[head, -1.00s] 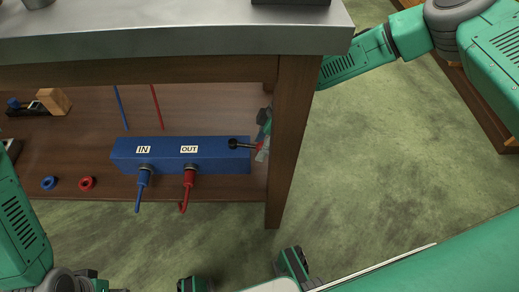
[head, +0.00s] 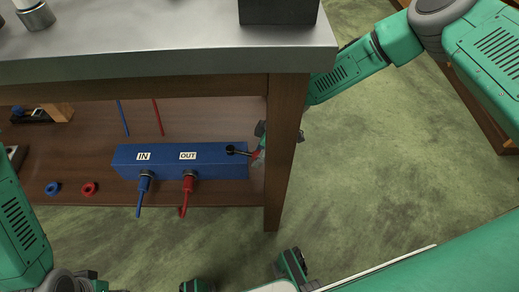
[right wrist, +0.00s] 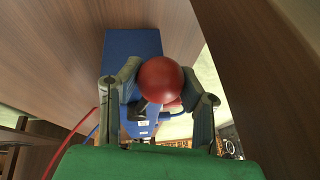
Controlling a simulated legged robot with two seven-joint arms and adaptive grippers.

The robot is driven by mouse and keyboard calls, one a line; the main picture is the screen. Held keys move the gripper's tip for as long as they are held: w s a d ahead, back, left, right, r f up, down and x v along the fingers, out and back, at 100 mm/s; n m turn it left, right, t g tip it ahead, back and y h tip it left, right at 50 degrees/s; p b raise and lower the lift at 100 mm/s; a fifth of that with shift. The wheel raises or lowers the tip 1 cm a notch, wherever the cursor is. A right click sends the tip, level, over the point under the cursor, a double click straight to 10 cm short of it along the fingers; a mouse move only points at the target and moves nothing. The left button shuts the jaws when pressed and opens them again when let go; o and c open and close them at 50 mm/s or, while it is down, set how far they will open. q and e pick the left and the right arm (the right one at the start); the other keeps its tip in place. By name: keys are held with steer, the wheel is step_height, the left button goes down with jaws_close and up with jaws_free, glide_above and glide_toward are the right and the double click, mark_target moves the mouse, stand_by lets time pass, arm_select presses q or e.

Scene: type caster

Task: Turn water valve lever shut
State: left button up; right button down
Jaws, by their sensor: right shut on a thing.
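The blue valve box (head: 205,170) lies on the lower shelf, labelled IN and OUT. A black lever pivot (head: 231,149) is at its right end, and the lever points right toward a red knob (head: 256,154). In the right wrist view the round red knob (right wrist: 160,80) sits between both fingers. My right gripper (head: 262,145) is shut on the knob; it also shows in the right wrist view (right wrist: 160,88). The table leg partly hides it in the head view.
A wooden table leg (head: 284,160) stands close right of the gripper. The metal worktop (head: 150,50) is above. A blue hose (head: 140,195) and red hose (head: 186,195) hang from the box's front. A blue ring (head: 53,188) and red ring (head: 89,188) lie left.

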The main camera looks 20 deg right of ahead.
steer(key=shift+w+a+r, duration=0.1)
steer(key=shift+a+r, duration=0.05)
steer(key=c, duration=1)
jaws_free()
steer(key=v, duration=1.2)
